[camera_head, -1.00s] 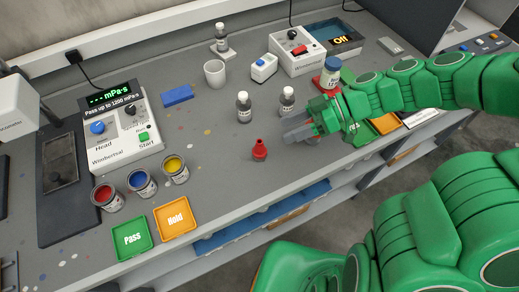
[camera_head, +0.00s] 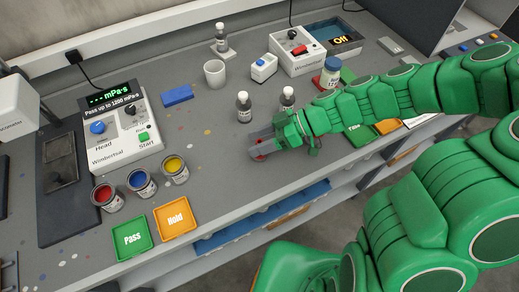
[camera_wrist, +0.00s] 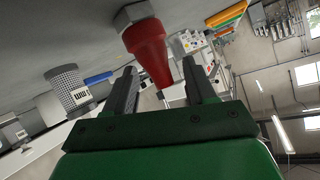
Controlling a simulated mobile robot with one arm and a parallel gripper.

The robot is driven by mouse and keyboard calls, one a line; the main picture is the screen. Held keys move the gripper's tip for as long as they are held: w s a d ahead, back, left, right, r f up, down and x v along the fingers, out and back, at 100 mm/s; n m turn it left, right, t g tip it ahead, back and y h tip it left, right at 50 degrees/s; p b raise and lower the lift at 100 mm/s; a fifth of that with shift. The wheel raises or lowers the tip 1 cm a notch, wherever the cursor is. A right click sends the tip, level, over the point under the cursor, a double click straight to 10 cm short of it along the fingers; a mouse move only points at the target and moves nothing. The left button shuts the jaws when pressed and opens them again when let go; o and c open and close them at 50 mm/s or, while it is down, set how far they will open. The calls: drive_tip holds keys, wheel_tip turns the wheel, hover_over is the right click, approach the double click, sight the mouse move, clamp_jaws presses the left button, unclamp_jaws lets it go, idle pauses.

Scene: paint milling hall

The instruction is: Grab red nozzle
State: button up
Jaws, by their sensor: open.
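The red nozzle (camera_head: 260,156) stands on the grey bench near its front edge, mostly hidden by my gripper's fingers in the head view. The wrist view shows the red nozzle (camera_wrist: 148,48) as a tapered red body with a grey hex-shaped base against the bench. My gripper (camera_head: 258,146) is open, low over the bench, with its grey fingers around the nozzle's place. In the wrist view my gripper (camera_wrist: 160,85) has its two fingers apart, with the nozzle's narrow end in the gap between them. I cannot tell whether either finger touches it.
Open paint cans (camera_head: 142,186) and the Pass (camera_head: 132,239) and Hold (camera_head: 175,219) trays are to the left. The bench between them and the nozzle is clear.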

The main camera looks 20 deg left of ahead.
sight(259, 140)
clamp_jaws()
drive_tip(key=shift+r, duration=0.1)
wheel_tip(259, 140, up, 8)
drive_tip(key=shift+r, duration=0.95)
